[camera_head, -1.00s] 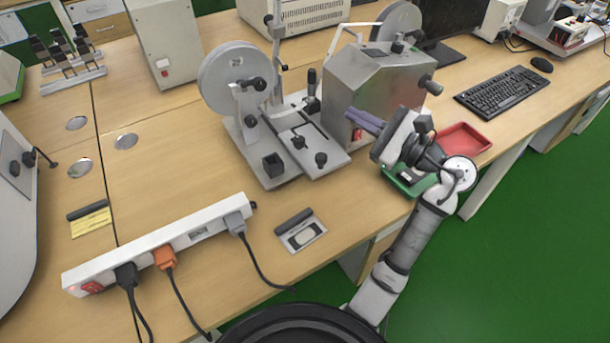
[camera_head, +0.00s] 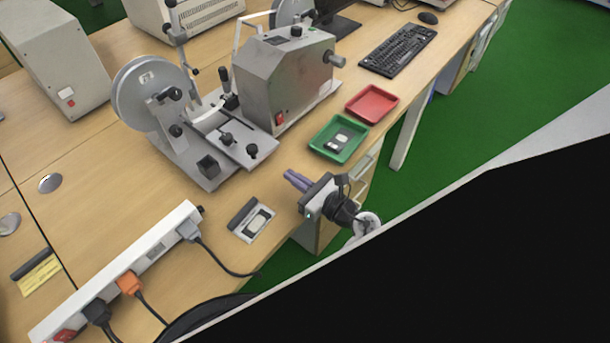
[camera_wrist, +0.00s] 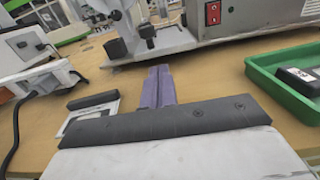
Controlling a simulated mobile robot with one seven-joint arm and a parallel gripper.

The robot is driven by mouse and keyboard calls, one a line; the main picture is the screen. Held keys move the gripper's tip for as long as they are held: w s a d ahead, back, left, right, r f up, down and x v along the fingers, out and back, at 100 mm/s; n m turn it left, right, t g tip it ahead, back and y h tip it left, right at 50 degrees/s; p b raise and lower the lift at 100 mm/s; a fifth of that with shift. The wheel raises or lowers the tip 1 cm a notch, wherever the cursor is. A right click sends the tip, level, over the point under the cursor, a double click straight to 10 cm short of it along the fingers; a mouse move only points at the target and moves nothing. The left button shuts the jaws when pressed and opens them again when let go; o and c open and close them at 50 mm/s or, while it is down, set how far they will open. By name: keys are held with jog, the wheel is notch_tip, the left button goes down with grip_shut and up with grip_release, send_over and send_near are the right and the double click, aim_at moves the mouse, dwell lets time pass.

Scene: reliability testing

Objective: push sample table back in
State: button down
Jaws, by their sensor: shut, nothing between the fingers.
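The grey testing machine (camera_head: 160,148) stands on the wooden bench in the head view. Its sample table, a flat metal plate (camera_head: 264,142) with black knobs, lies at the machine's front side. How far the plate is slid out is hard to tell. My gripper (camera_head: 288,176) is shut and empty, apart from the plate. Its purple fingers are in front of and right of the plate, near the bench's front edge. In the wrist view the shut fingers (camera_wrist: 158,74) point toward the machine's metal base (camera_wrist: 176,40), with bench surface visible between them.
A sample card (camera_head: 257,224) and a white power strip (camera_head: 128,268) with cables lie left. A large black area hides the lower right.

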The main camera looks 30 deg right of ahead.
jog(key=p+x, duration=0.2)
jog(key=x, duration=0.4)
jog(key=shift+w+r, duration=0.1)
jog(key=shift+w, duration=0.05)
jog(key=shift+w+a, duration=0.3)
jog(key=shift+w, duration=0.35)
jog(key=shift+w, duration=0.1)
